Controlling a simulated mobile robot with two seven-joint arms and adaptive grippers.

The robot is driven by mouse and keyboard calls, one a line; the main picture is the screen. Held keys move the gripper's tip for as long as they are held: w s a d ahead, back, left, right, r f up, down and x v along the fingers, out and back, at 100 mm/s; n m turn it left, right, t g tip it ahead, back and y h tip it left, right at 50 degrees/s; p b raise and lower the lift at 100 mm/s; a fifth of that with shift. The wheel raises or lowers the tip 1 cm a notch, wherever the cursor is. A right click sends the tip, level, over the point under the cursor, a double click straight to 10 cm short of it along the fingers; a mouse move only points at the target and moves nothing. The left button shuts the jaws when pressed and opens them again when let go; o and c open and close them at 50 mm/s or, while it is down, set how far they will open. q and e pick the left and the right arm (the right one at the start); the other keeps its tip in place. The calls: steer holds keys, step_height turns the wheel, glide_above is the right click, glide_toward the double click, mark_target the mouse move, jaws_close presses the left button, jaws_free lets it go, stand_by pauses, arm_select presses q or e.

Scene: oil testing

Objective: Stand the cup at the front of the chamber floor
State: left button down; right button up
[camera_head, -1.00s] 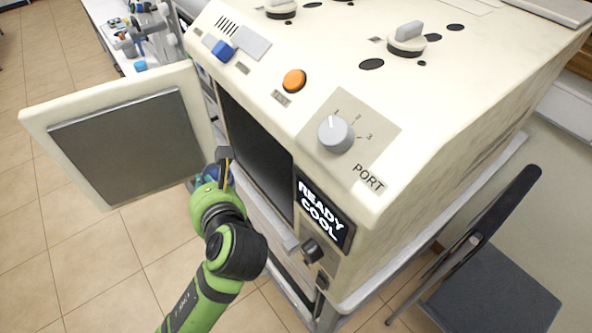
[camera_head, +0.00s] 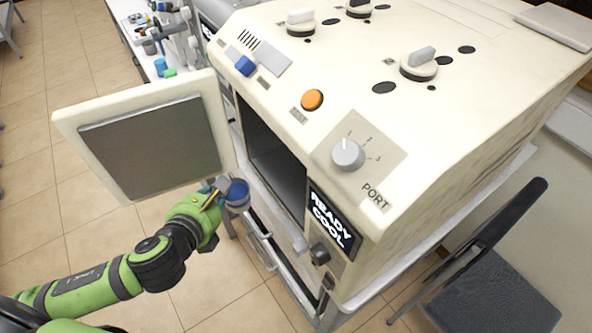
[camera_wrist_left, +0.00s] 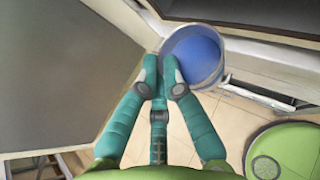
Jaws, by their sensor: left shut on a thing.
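The cup (camera_head: 238,196) is light grey-white outside with blue inside. My left gripper (camera_head: 222,186) is shut on its near rim and holds it in the air, roughly upright, just outside the chamber opening. In the left wrist view the cup (camera_wrist_left: 208,62) sits at the tips of the teal fingers (camera_wrist_left: 160,80), below the dark opening. The chamber (camera_head: 272,160) is a dark opening in the front of the cream machine; its floor is hidden in the head view. The chamber door (camera_head: 150,140) stands open to the left. My right gripper is out of view.
The open door is close to the left of my left gripper. A READY COOL display (camera_head: 331,217) and a black knob (camera_head: 320,254) are right of the opening. A dark chair (camera_head: 490,290) stands at the right. The tiled floor at the left is clear.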

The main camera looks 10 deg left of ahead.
arm_select(q)
steer(key=w+d+p, duration=0.1)
steer(key=w+d, duration=0.3)
steer(key=w+d+f+p, duration=0.1)
steer(key=w+d+p, duration=0.1)
steer(key=w+d, duration=0.2)
steer(key=w+d+f+p, duration=0.1)
steer(key=w+d+p, duration=0.1)
steer(key=w+d, duration=0.2)
steer(key=shift+w+f, duration=0.1)
steer(key=shift+f, duration=0.55)
steer(key=c, duration=1.4)
jaws_free()
steer(key=shift+f, duration=0.1)
steer(key=b+v, duration=0.1)
steer(key=v, duration=0.6)
steer(key=shift+s, duration=0.3)
